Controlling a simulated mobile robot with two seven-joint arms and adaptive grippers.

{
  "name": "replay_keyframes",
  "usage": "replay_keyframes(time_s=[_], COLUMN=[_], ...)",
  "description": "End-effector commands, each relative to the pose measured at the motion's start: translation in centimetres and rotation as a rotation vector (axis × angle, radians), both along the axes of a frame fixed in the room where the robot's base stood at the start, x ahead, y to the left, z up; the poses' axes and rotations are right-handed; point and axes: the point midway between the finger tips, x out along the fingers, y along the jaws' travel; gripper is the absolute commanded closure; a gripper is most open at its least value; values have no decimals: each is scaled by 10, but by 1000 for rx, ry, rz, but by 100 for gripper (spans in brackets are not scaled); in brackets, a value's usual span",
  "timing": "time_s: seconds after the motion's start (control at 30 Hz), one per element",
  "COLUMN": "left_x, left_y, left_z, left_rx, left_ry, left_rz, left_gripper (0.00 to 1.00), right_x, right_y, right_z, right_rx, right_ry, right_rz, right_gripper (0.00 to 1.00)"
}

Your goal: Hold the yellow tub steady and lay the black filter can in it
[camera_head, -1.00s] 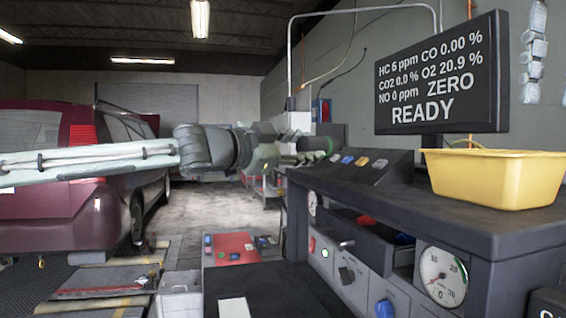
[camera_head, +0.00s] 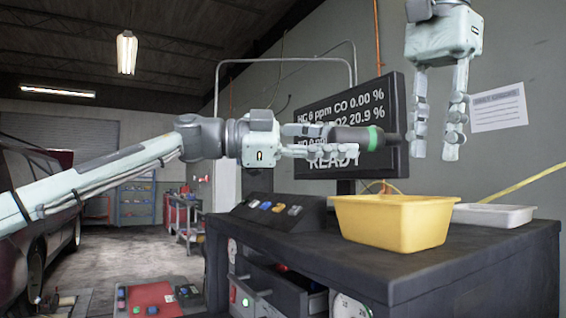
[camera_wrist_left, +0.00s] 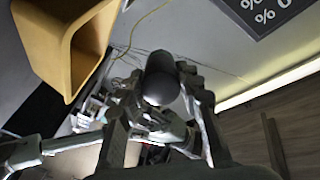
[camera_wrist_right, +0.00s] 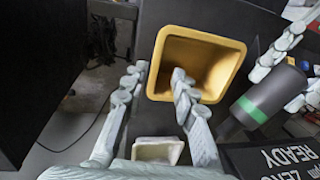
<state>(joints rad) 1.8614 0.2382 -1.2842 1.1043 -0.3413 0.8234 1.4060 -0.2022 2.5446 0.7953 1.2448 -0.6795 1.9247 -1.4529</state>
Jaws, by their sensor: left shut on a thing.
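The yellow tub (camera_head: 392,222) stands upright on the dark bench top and looks empty in the right wrist view (camera_wrist_right: 168,62). My left gripper (camera_head: 318,139) is shut on the black filter can (camera_head: 350,138), which has a green band and lies level in the air, above and to the left of the tub. The can also shows in the left wrist view (camera_wrist_left: 160,80) and the right wrist view (camera_wrist_right: 262,100). My right gripper (camera_head: 434,150) hangs fingers down above the tub, apart from it. Its fingers are spread with nothing between them.
A white tray (camera_head: 494,215) sits on the bench beside the tub's right side. A monitor (camera_head: 393,92) stands behind the held can. A sloped button panel (camera_head: 270,212) is on the bench's left end. The dark bench front edge (camera_head: 310,255) is clear.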

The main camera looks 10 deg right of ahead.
Motion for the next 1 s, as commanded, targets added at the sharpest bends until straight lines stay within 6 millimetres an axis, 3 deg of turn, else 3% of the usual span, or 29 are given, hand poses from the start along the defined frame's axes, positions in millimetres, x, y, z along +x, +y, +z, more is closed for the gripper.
replay_keyframes(time_s=[0.13,0.37,0.8,1.0], left_x=[-27,-38,-37,-37], left_y=[-22,-26,-26,-26], left_z=[12,19,18,18], left_rx=[-1,-1,-1,-1], left_ry=[-3,-2,-3,-3], left_rz=[-98,-107,-106,-106], left_gripper=[100,100,100,100], right_x=[0,2,14,18], right_y=[0,0,4,6], right_z=[0,-12,-90,-112], right_rx=[0,0,0,0], right_ry=[0,2,3,0], right_rz=[0,-1,1,0], right_gripper=[72,72,72,72])
